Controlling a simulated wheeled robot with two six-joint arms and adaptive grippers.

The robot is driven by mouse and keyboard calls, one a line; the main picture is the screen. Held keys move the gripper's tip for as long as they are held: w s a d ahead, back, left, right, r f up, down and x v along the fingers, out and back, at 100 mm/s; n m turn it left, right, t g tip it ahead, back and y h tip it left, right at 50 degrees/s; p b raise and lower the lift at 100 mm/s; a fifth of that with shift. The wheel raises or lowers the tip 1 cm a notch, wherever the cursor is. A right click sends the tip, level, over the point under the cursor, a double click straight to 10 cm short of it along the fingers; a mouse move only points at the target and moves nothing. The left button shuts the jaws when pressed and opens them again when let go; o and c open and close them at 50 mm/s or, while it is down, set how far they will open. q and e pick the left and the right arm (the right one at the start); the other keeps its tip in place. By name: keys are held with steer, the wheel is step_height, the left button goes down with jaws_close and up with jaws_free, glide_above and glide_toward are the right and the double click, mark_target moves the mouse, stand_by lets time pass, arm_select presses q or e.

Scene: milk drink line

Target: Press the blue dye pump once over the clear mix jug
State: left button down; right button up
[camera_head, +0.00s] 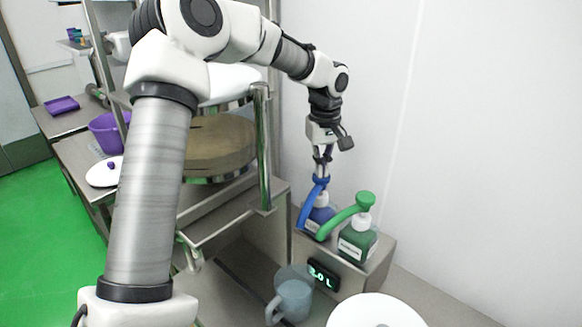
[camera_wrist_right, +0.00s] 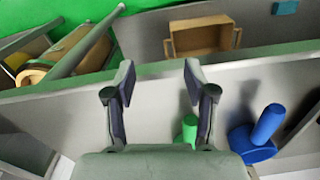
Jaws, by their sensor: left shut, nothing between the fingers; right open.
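The blue dye pump (camera_head: 318,214) stands on a steel ledge against the wall, with its long blue spout angled down toward the front left. My left gripper (camera_head: 321,174) is shut and empty, pointing down right at the top of the blue pump head. I cannot tell whether the fingertips press on it or only touch it. The clear mix jug (camera_head: 294,299), bluish and see-through with a handle on its left, stands below the spouts. Its contents are not clear. My right gripper (camera_wrist_right: 160,78) is open and empty in the right wrist view, away from the pumps.
A green pump bottle (camera_head: 358,240) stands close to the right of the blue one. A display (camera_head: 323,277) reading about 2.0 L is on the ledge front. A white round plate (camera_head: 375,312) lies right of the jug. The right wrist view shows a wooden crate (camera_wrist_right: 168,48).

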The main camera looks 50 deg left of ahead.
arm_select(q)
steer(key=shift+s+f, duration=0.1)
steer(key=shift+f, duration=0.6)
steer(key=shift+r, duration=0.1)
steer(key=shift+r+p, duration=1.45)
steer(key=shift+r, duration=0.2)
steer(key=shift+r+p, duration=0.35)
steer(key=shift+r, duration=0.05)
step_height(320, 180, up, 4)
steer(key=shift+f+p, duration=0.1)
steer(key=shift+p, duration=1.1)
steer(key=shift+r, duration=0.7)
